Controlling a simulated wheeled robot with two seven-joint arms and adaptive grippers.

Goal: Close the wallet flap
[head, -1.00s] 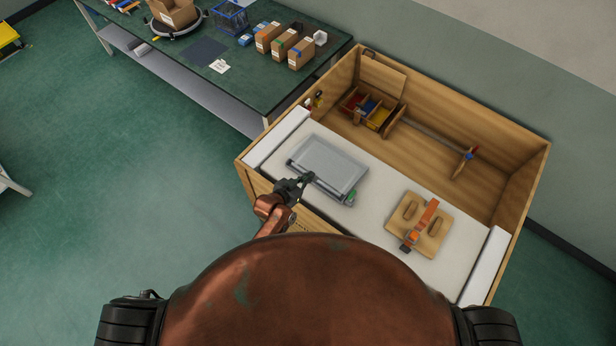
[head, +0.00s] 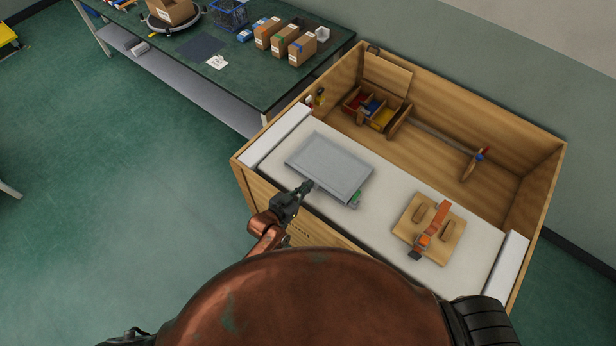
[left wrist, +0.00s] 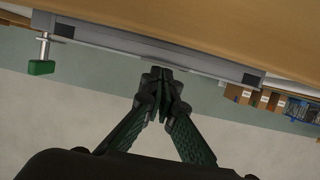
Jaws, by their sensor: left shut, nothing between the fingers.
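I take the flat grey rectangular case (head: 328,162) on the white work surface for the wallet. Its top is a plain panel with a raised rim, and a green part (head: 356,197) shows at its right near corner. I cannot tell how far its flap is shut. My left gripper (head: 307,186) is at the middle of its near edge, shut and empty. In the left wrist view, the closed fingertips (left wrist: 162,74) meet a long grey edge (left wrist: 190,62) in the picture; contact is unclear. A green block (left wrist: 41,68) hangs at that edge's left end. My right gripper is out of view.
A wooden board with an orange strap (head: 430,228) lies to the right. A divided wooden tray (head: 376,110) stands behind, inside the wooden-walled bench (head: 440,105). A green table (head: 225,80) with boxes is beyond. White surface is free between case and board.

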